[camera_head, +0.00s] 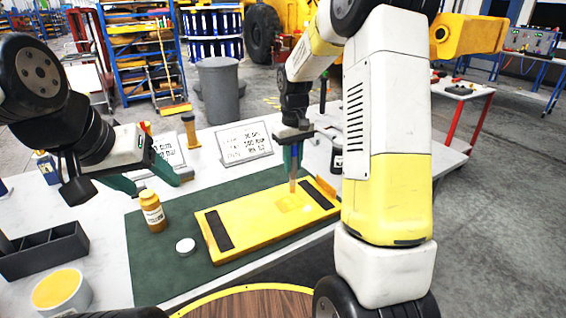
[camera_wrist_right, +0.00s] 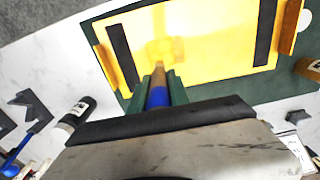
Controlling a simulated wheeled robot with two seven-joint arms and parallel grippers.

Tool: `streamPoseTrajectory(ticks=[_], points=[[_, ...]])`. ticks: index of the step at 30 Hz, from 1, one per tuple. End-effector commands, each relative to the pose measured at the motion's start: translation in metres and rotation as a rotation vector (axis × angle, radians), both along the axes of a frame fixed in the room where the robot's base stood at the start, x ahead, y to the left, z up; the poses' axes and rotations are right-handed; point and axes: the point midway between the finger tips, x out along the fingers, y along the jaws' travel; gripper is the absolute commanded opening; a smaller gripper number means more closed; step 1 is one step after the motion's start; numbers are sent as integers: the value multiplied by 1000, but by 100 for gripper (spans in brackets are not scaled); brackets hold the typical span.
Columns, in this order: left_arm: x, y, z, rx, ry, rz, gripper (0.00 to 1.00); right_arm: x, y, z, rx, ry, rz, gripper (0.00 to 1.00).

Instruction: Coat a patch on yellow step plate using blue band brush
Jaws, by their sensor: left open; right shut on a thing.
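The yellow step plate (camera_head: 262,225) lies flat on a green mat (camera_head: 150,268), with a black strip near each end. My right gripper (camera_head: 293,143) is shut on the blue band brush (camera_head: 293,180), which points down at the plate. In the right wrist view the brush (camera_wrist_right: 158,88) shows its blue band between the fingers, with its tip over a slightly darker yellow patch (camera_wrist_right: 166,48). I cannot tell for sure whether the tip touches. My left gripper (camera_head: 150,182) is open and empty above the table, left of the plate.
A yellow-brown bottle (camera_head: 152,212) and a white lid (camera_head: 185,246) stand on the mat left of the plate. A dark divided tray (camera_head: 42,250) and an open pot with yellow contents (camera_head: 60,290) are at the left. Sign cards (camera_head: 244,143) stand behind.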

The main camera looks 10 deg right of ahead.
Motion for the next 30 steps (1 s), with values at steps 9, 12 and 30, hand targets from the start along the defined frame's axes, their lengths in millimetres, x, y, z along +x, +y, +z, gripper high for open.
streamPoseTrajectory(ticks=[9,12,30], points=[[0,0,0,1,1,-1,65,-6,1,29,0,-1,-3,0],[0,0,0,1,1,-1,65,-8,2,38,0,-2,-3,0],[0,0,0,1,1,-1,65,-12,3,53,0,1,-3,0]])
